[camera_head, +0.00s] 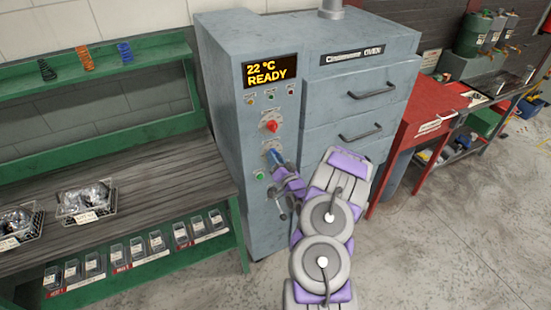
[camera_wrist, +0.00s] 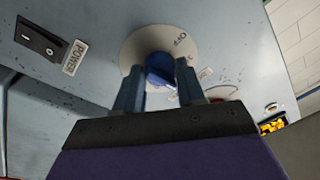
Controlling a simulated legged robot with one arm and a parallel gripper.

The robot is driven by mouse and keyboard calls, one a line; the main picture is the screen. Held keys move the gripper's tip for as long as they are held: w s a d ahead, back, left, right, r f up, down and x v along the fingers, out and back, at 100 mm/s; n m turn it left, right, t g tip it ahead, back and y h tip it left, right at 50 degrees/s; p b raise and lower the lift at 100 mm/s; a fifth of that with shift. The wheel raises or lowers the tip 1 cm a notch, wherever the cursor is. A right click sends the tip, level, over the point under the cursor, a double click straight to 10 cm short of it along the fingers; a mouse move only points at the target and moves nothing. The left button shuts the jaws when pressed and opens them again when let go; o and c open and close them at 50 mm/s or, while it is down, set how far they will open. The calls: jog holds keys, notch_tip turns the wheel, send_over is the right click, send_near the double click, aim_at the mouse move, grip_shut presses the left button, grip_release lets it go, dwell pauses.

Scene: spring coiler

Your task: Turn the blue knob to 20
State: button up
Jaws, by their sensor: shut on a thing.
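The blue knob (camera_wrist: 160,70) sits on a round pale dial plate (camera_wrist: 146,42) on the grey oven panel. In the wrist view it is between the two fingers of my gripper (camera_wrist: 160,88), which is shut on it. The dial marks are mostly too small or hidden to read, so I cannot tell the knob's exact setting. In the head view the blue knob (camera_head: 274,156) shows just beyond my gripper (camera_head: 279,167), below a red knob (camera_head: 270,126). The oven display (camera_head: 269,72) reads "22 °C READY".
A black power switch (camera_wrist: 40,40) is at the upper left in the wrist view. Oven drawers with handles (camera_head: 372,91) are right of the panel. A green workbench (camera_head: 120,200) with wire baskets stands left, and a red cabinet (camera_head: 415,135) right. The floor in front is clear.

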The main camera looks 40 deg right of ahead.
jog(key=shift+d+f+m, duration=0.1)
jog(key=shift+m, duration=0.5)
jog(key=o, duration=1)
jog(key=shift+d, duration=0.15)
jog(key=shift+o, duration=0.2)
jog(key=p+v, duration=0.1)
jog(key=v, duration=1.6)
jog(key=shift+s+p, duration=0.15)
jog(key=shift+p, duration=0.2)
